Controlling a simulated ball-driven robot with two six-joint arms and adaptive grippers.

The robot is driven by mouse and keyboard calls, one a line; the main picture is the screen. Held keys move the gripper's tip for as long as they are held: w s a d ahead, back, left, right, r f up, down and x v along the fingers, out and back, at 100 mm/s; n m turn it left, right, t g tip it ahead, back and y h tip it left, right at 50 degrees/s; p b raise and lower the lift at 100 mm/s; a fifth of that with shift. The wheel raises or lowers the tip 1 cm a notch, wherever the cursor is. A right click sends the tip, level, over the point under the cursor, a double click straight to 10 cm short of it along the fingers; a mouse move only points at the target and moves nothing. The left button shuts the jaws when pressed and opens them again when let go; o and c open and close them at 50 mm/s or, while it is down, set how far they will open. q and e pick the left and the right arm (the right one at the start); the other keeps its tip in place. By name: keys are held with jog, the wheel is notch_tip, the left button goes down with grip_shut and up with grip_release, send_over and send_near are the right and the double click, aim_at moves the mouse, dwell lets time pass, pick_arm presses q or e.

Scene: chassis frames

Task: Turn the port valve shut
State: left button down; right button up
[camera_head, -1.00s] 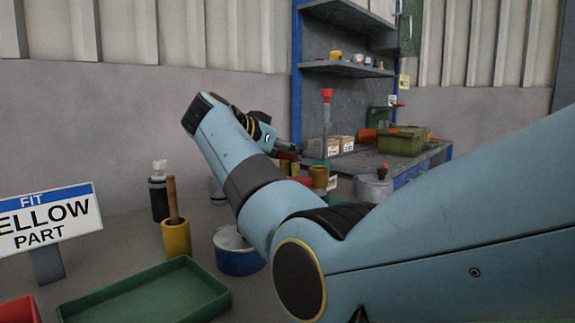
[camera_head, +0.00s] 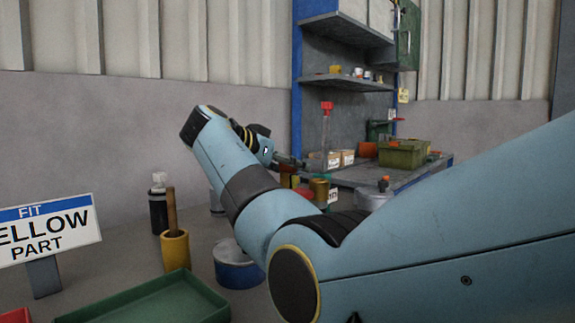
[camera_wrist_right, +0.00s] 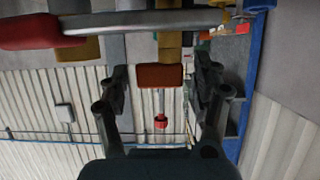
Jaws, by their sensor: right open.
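My right gripper (camera_head: 290,162) reaches toward small red and brass-coloured parts (camera_head: 318,190) at the near left end of the bench in the head view. In the right wrist view the gripper (camera_wrist_right: 161,70) is open, with its two dark fingers apart. An orange-red block (camera_wrist_right: 159,76) shows between the fingertips, below a brass-yellow piece; I cannot tell whether it is touched. A grey bar with a red grip (camera_wrist_right: 42,32) crosses the top of that view and may be the valve's lever. Which part is the port valve is unclear. My left gripper is not in view.
A blue-framed bench (camera_head: 400,181) with shelves carries a green crate (camera_head: 402,154). A sign (camera_head: 48,230), a yellow pot (camera_head: 175,251), a blue tin (camera_head: 238,272) and a green tray (camera_head: 150,303) stand at left. A grey lidded pot (camera_head: 372,199) is right of the gripper.

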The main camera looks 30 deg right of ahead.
jog(key=shift+r, duration=0.1)
notch_tip(320, 180, up, 10)
jog(key=shift+f, duration=0.1)
dwell(0.7)
